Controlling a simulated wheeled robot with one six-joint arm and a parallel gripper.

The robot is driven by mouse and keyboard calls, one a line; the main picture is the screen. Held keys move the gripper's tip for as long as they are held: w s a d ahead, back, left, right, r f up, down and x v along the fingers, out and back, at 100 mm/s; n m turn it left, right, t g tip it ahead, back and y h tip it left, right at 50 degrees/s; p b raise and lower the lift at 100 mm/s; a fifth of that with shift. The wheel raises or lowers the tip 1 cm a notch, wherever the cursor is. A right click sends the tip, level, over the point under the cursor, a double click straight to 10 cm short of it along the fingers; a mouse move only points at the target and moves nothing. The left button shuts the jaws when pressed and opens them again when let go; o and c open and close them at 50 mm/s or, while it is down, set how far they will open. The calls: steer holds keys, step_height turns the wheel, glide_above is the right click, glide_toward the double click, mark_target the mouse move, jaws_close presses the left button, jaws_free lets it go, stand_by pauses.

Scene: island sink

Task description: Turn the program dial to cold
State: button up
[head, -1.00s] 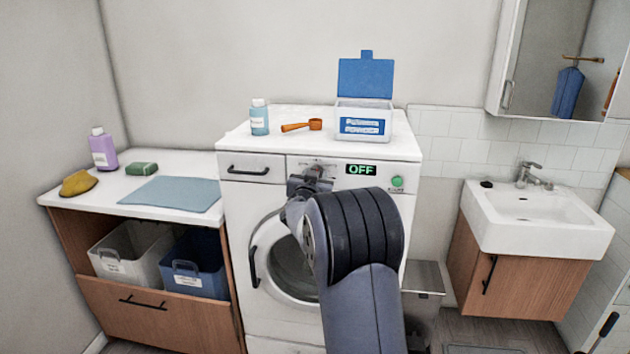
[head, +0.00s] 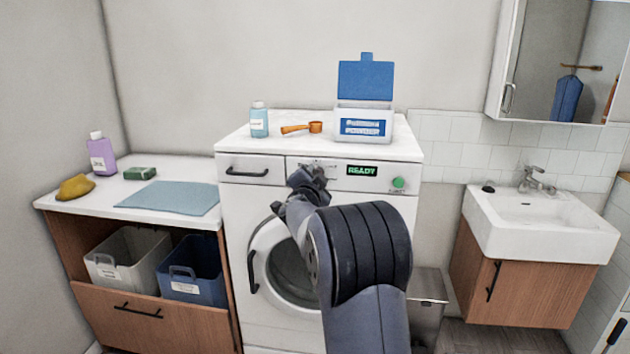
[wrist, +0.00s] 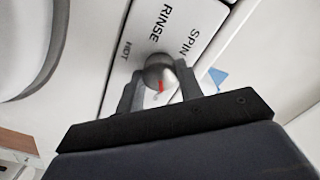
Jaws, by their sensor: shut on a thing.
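The program dial (wrist: 158,70) is a round grey knob with a red mark on the washing machine's (head: 240,190) front panel. My gripper (wrist: 158,84) is shut on the dial, one finger on each side of it, as the wrist view shows. In that view the labels RINSE, SPIN and HOT show around the dial; no COLD label is readable. The red mark points toward my gripper's body, away from RINSE. In the head view my gripper (head: 308,178) is tilted at the panel and hides the dial. The green-lit display (head: 362,170) reads READY.
A green round button (head: 398,182) is right of the display. A blue bottle (head: 259,120), an orange scoop (head: 302,128) and an open powder box (head: 362,122) stand on the machine. A counter (head: 130,200) is at left, a sink (head: 540,225) at right.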

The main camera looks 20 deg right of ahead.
stand_by(0.5)
steer(key=o, duration=1)
steer(key=b+v, duration=0.1)
steer(key=v, duration=1)
steer(key=shift+w+d, duration=0.1)
steer(key=shift+w, duration=0.15)
steer(key=p+x, duration=0.1)
steer(key=x, duration=0.9)
steer(key=shift+w+d, duration=0.15)
steer(key=shift+d, duration=0.05)
steer(key=shift+a, duration=0.1)
